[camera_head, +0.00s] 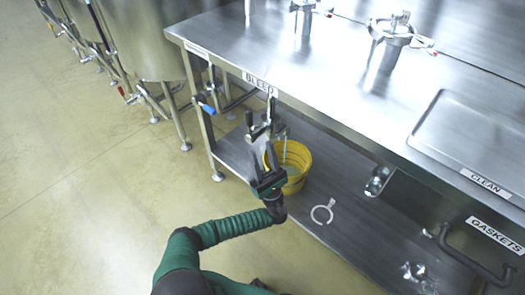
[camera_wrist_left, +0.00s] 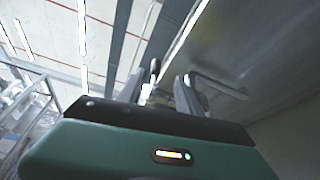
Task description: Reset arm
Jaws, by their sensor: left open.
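My left arm comes in from the bottom of the head view. Its gripper (camera_head: 269,121) points away from me at the front edge of the steel table, just below the BLEED label (camera_head: 258,82). The jaws are open, and their tips also show in the left wrist view (camera_wrist_left: 170,80). I see nothing held between them. A pipe hangs close by the fingertips; I cannot tell whether they touch it. My right gripper is not in view.
A yellow bucket (camera_head: 298,160) stands on the lower shelf, partly hidden behind my left gripper. A ring clamp (camera_head: 322,212) lies right of it. A blue-handled valve (camera_head: 206,105) is left of the gripper. The GASKETS drawer (camera_head: 470,245) is at right.

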